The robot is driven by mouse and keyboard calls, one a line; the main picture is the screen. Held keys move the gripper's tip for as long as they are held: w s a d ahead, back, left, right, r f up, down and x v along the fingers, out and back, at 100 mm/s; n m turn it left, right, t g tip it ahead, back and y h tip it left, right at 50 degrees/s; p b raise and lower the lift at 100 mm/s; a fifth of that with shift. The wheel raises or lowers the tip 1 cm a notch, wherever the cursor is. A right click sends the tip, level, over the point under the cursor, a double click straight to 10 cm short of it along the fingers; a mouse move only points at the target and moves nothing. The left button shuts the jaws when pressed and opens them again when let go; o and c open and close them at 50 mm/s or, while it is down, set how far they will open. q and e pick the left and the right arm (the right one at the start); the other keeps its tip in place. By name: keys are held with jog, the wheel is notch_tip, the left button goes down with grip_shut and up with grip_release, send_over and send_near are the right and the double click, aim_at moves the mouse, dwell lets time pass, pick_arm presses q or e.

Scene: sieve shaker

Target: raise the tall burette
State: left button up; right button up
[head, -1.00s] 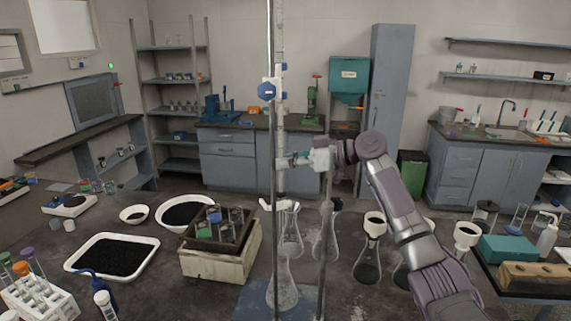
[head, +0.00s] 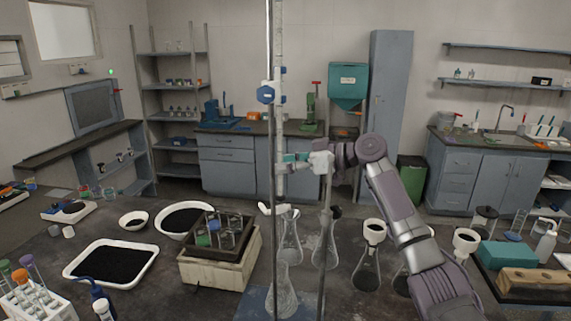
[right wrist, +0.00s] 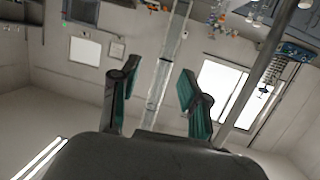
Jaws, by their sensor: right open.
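The tall burette (head: 278,50) is a clear upright graduated tube held beside a metal stand rod (head: 270,190). A clamp with a blue knob (head: 265,95) is at its upper part. My right gripper (head: 298,158), with teal finger pads, comes from the right to the burette's lower part. In the right wrist view its fingers (right wrist: 158,88) are open, one on each side of the burette (right wrist: 165,65), with gaps visible. Its fingertips are partly hidden in the head view by a second rod and white clamp (head: 320,160). My left gripper is not in view.
Glass flasks (head: 283,290) stand below the burette, and flasks with funnels (head: 367,265) stand to the right. A wooden crate (head: 215,268) of glassware and a white tray (head: 80,268) of dark grains are at left. The stand rod (right wrist: 265,75) passes close right of the fingers.

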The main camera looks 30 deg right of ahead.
jog(key=s+d+r+p, duration=0.2)
jog(key=s+d+r, duration=0.5)
jog(key=r, duration=0.2)
jog(key=shift+s+d+r+p, duration=0.25)
jog(key=shift+r+p, duration=0.1)
jog(key=shift+p, duration=0.05)
dwell(0.4)
jog(key=shift+f, duration=0.1)
dwell(0.4)
